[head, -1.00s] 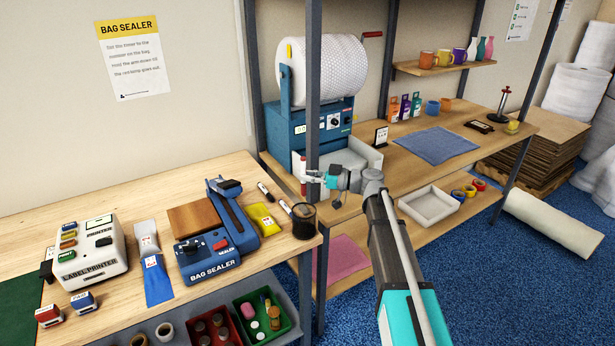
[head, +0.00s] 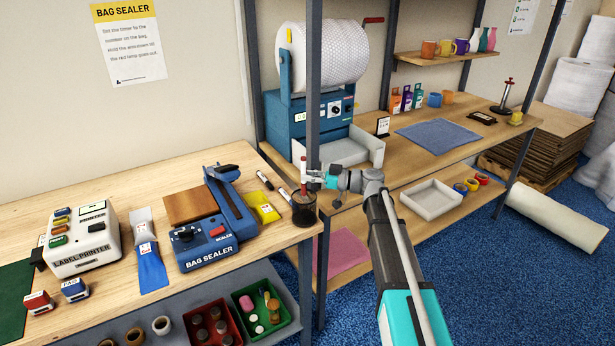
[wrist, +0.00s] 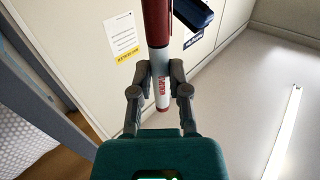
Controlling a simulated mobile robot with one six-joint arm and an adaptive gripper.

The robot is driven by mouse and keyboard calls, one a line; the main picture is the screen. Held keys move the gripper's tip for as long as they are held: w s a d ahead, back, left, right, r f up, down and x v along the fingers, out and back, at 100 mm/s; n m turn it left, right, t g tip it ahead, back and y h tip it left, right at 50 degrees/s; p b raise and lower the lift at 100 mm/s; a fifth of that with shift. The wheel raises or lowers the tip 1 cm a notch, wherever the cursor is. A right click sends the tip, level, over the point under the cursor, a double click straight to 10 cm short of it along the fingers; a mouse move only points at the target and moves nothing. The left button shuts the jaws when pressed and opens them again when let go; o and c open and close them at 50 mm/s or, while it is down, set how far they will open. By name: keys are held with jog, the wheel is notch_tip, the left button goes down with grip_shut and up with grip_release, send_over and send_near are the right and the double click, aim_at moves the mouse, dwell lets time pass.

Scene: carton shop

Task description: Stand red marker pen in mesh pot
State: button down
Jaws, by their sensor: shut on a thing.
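The red marker pen (head: 304,166) is upright in my gripper (head: 308,178), above the corner of the left table. In the wrist view the marker (wrist: 159,62) has a dark red part, a white barrel with red lettering and a red end. My gripper (wrist: 158,84) is shut on its white part. The dark mesh pot (head: 304,213) stands at the table's right corner, directly below the marker. The marker's lower end appears at the pot's rim; I cannot tell whether it is inside.
A grey shelf post (head: 313,95) rises close behind my gripper. Two other markers (head: 265,180) (head: 286,196) and a yellow packet (head: 262,208) lie left of the pot. The blue bag sealer (head: 208,245) stands further left.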

jog(key=shift+f+b, duration=2.6)
jog(key=shift+f, duration=0.2)
jog(key=c, duration=0.5)
grip_release()
jog(key=shift+c, duration=0.2)
jog(key=shift+d, duration=0.1)
jog(key=s+d, duration=0.2)
jog(key=d, duration=0.9)
jog(key=shift+d, duration=0.4)
